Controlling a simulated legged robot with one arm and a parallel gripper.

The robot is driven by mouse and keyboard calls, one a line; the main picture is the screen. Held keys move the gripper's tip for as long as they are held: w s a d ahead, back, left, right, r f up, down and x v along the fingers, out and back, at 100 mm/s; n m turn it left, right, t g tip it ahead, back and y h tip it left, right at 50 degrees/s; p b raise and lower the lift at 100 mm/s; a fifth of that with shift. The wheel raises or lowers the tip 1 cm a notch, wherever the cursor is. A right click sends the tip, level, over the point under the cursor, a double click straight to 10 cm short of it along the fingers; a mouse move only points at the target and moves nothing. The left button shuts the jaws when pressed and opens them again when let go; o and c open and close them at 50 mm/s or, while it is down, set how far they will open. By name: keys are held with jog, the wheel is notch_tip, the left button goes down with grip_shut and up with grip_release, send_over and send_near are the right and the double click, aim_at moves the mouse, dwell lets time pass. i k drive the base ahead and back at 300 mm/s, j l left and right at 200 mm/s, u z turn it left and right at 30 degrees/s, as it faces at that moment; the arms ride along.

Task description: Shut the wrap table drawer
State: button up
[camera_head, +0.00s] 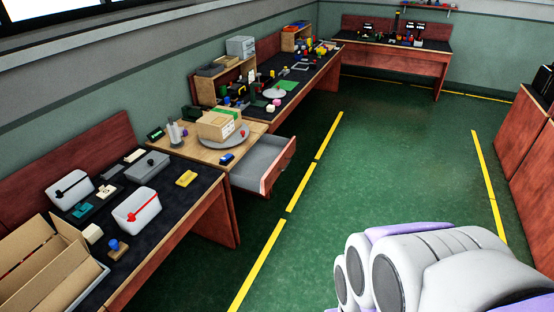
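The wrap table (200,150) is the light wood table in the middle of the left row. Its drawer (265,163) is pulled out to the right, over the green floor. The drawer has a grey inside and a reddish wood front (279,168). No object shows in the part of the drawer I can see. A cardboard box (214,126) sits on a grey round plate (238,137) on the wrap table. A white and purple part of my own body fills the lower right. My gripper is not in view.
A dark-topped bench (150,205) with white bins and an open carton (40,270) stands at the near left. More benches with small items line the left and back walls. Reddish cabinets (521,140) stand at right. The green floor (390,160) between yellow lines is clear.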

aim_at(259, 169)
jog(key=i+z, duration=0.1)
jog(key=i, duration=0.35)
jog(key=i+j, duration=0.2)
jog(key=i, duration=0.25)
jog(key=i+j+z, duration=0.15)
jog(key=i, duration=0.35)
jog(key=i+j, duration=0.1)
jog(key=i, duration=0.35)
jog(key=i+j+z, duration=0.15)
jog(key=i, duration=0.3)
